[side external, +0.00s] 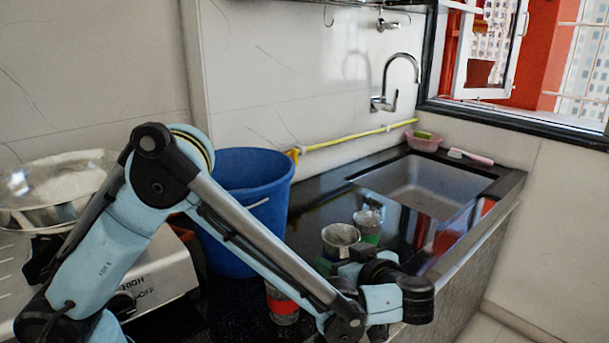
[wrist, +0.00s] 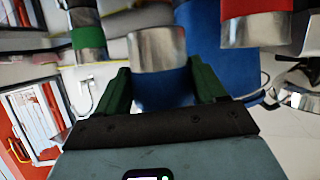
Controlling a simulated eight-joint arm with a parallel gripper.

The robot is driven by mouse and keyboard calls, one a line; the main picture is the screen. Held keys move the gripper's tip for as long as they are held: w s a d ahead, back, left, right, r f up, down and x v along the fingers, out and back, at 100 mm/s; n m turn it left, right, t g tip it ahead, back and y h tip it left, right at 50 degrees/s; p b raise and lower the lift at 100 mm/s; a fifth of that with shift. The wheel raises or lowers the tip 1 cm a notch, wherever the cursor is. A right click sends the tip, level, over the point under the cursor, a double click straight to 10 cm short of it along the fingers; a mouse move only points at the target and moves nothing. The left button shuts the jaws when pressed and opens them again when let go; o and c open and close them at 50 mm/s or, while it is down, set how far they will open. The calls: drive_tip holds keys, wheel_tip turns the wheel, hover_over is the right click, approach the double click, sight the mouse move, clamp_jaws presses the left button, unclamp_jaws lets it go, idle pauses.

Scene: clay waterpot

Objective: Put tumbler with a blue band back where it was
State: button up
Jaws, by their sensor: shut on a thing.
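The tumbler with a blue band is between the dark green fingers of my gripper (wrist: 162,88), which is shut on it. Its silver part (wrist: 157,48) shows in the wrist view beyond the fingertips. In the side view a silver tumbler mouth (side external: 340,236) faces up just above my gripper (side external: 348,268). My wrist and gripper hide its lower part there, and its band cannot be seen. I cannot tell whether its base touches the counter.
A green-banded tumbler (side external: 368,224) stands close behind the held one, also in the wrist view (wrist: 88,38). A red-banded tumbler (side external: 283,305) stands front left, also in the wrist view (wrist: 256,28). A blue bucket (side external: 250,190) stands left; the sink (side external: 425,187) lies behind right.

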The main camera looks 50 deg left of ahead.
drive_tip(key=w+a+f, duration=0.1)
drive_tip(key=a, duration=0.1)
drive_tip(key=w+a+f, duration=0.2)
drive_tip(key=shift+a+f, duration=0.2)
drive_tip(key=shift+f, duration=1.9)
drive_tip(key=shift+f, duration=0.15)
drive_tip(key=o, duration=1)
drive_tip(key=shift+o, duration=0.2)
